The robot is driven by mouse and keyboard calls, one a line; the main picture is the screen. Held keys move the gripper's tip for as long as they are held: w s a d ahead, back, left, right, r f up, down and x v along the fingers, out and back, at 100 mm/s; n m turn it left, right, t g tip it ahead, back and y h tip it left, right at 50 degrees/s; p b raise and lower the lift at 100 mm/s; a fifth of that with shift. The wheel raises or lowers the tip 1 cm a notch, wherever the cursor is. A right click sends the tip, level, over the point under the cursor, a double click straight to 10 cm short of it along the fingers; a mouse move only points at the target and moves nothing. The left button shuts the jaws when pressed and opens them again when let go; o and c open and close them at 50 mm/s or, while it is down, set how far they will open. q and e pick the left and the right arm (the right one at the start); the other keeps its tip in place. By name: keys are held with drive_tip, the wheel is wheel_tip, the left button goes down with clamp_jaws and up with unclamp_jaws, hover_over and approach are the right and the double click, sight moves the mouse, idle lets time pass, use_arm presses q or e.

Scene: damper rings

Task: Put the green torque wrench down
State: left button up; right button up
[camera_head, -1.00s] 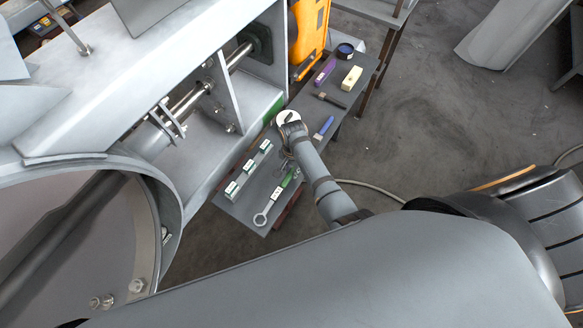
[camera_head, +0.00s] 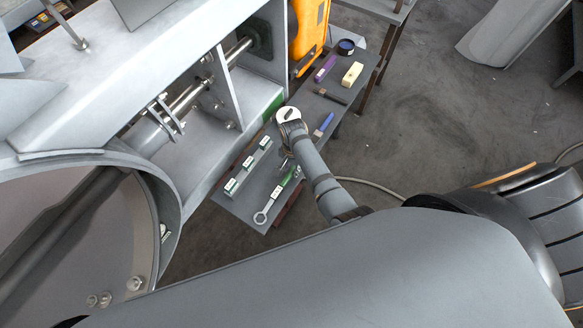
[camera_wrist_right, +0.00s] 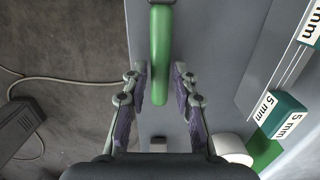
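The green torque wrench (camera_head: 274,194) lies along the grey bench, its ring end toward the near edge. Its green handle (camera_wrist_right: 160,55) shows in the right wrist view, running down between my right fingers. My right gripper (camera_wrist_right: 161,80) is open around the handle's end, with a narrow gap seen at the left finger. In the head view my right gripper (camera_head: 285,163) is small and partly hidden by my wrist, over the handle end. My left gripper is not in view.
A rail of green-and-white "5 mm" blocks (camera_head: 248,165) stands beside the wrench, near the machine.

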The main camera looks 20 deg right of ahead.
drive_tip(key=shift+o, duration=0.4)
drive_tip(key=o, duration=0.5)
drive_tip(key=shift+c, duration=0.2)
drive_tip(key=shift+r, duration=0.1)
wheel_tip(320, 180, up, 7)
drive_tip(key=shift+w+d+r, duration=0.1)
drive_tip(key=shift+r, duration=0.05)
idle(0.4)
